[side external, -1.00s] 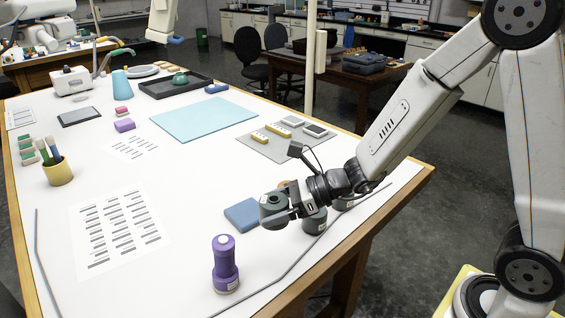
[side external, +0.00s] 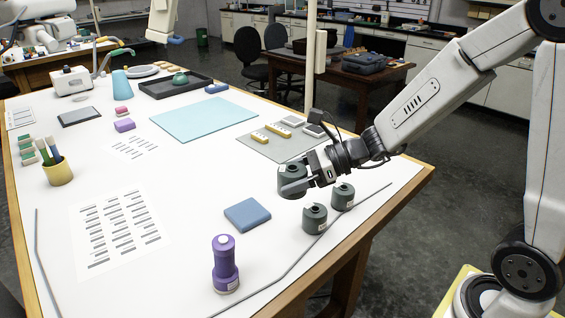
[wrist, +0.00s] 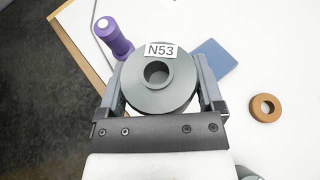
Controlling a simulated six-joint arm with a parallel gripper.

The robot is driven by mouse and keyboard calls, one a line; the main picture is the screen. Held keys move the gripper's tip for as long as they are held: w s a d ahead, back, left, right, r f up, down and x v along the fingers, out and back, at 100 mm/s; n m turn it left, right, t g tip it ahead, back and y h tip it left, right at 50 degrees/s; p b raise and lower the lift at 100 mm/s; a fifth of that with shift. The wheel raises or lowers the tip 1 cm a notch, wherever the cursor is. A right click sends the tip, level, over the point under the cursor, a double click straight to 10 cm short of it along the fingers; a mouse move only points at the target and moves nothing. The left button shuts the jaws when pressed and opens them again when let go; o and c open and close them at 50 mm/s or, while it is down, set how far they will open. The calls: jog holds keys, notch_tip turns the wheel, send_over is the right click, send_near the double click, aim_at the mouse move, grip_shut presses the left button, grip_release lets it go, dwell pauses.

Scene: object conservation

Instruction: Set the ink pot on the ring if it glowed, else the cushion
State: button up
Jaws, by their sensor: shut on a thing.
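My gripper (side external: 294,187) is shut on a dark grey-green ink pot (side external: 290,174), held above the table. In the wrist view my gripper (wrist: 160,82) has a finger on each side of this ink pot (wrist: 150,97), labelled N53, with a round opening on top. I see no glow on it now. The blue square cushion (side external: 247,214) lies flat on the table, left of and nearer than the held pot; it also shows in the wrist view (wrist: 212,59). An orange-brown ring (wrist: 266,107) lies on the table in the wrist view, to the right; in the side view I cannot make it out.
Two similar pots (side external: 314,218) (side external: 343,195) stand near the table's right edge. A purple torch (side external: 225,265) stands upright at the front. A grey mat (side external: 272,150) with small blocks lies behind my gripper. A printed sheet (side external: 120,230) lies left of the cushion.

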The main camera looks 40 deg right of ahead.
jog(key=shift+d+r, duration=0.2)
jog(key=shift+d, duration=0.05)
jog(key=w+a+f, duration=0.1)
jog(key=w+f, duration=0.3)
jog(key=w, duration=0.5)
send_over(246, 211)
jog(key=s, duration=0.1)
notch_tip(246, 211, down, 5)
jog(key=shift+s+d+r, duration=0.1)
jog(key=shift+s+r, duration=0.05)
jog(key=shift+r, duration=0.05)
jog(key=shift+w+f, duration=0.35)
jog(key=shift+f, duration=0.05)
jog(key=shift+w+f, duration=0.3)
jog(key=shift+f, duration=1.55)
jog(key=shift+f, duration=0.1)
